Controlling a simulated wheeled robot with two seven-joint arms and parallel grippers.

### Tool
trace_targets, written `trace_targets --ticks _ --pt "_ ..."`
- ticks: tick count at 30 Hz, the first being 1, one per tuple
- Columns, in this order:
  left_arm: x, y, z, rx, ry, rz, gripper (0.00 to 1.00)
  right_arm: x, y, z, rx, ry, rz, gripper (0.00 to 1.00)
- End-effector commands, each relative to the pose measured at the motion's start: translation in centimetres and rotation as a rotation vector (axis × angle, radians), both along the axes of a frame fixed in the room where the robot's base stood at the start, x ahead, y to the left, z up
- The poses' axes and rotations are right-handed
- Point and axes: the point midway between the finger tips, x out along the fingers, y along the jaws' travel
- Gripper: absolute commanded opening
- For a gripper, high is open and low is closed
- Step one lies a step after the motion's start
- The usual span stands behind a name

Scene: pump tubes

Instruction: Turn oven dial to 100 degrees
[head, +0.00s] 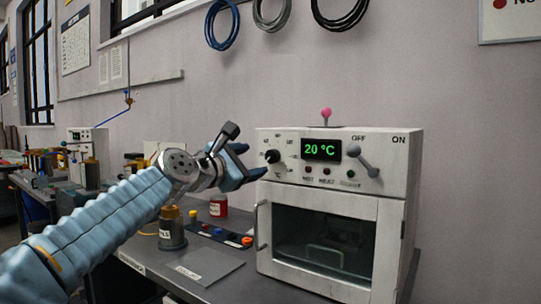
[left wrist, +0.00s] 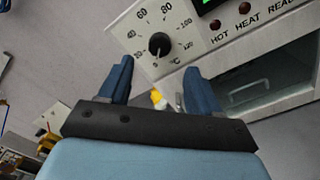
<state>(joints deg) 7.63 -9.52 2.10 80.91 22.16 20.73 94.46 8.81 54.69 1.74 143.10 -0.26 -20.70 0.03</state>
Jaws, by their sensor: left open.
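The white oven (head: 340,195) stands on the bench at the right in the head view. Its black dial (head: 272,156) is at the left of the front panel, beside a green display (head: 321,149) reading 20 °C. In the left wrist view the dial (left wrist: 159,45) sits inside a number scale, with a small light mark at its lower side. My left gripper (head: 253,161) is just left of the dial in the head view. In the left wrist view the open, empty gripper (left wrist: 158,68) has its fingers apart, with the dial centred just beyond the tips. No contact shows.
A pink-topped knob (head: 326,113) stands on the oven. The oven door (head: 318,245) is shut. A red jar (head: 218,206) and a dark-bodied container (head: 172,232) stand on the bench below my arm.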

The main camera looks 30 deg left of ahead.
Motion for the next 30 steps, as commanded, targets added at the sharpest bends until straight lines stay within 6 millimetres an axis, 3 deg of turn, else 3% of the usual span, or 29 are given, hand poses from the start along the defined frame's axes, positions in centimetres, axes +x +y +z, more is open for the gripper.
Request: trace_targets --ticks 3,9,15,23,24,30 --pt "3.0 -0.2 0.1 0.000 0.002 -0.002 0.63 0.0 0.0 0.8 0.001 -0.001 0.001 0.00" --pt "6.7 -0.3 0.1 0.001 0.001 -0.001 0.63 0.0 0.1 1.6 0.002 0.000 0.002 0.00" --pt "8.3 -0.4 0.1 0.001 -0.001 -0.001 0.63 0.0 0.1 1.8 0.002 0.000 0.003 0.00" --pt "8.5 -0.4 0.0 0.001 0.000 0.000 0.63 0.0 0.1 1.8 0.002 0.000 0.003 0.00" --pt "8.5 -0.4 0.0 0.001 0.000 0.000 0.62 0.0 0.1 1.8 0.002 0.000 0.003 0.00" --pt "8.5 -0.4 0.0 0.001 0.000 0.000 0.31 0.0 0.1 1.8 0.002 0.000 0.003 0.00"
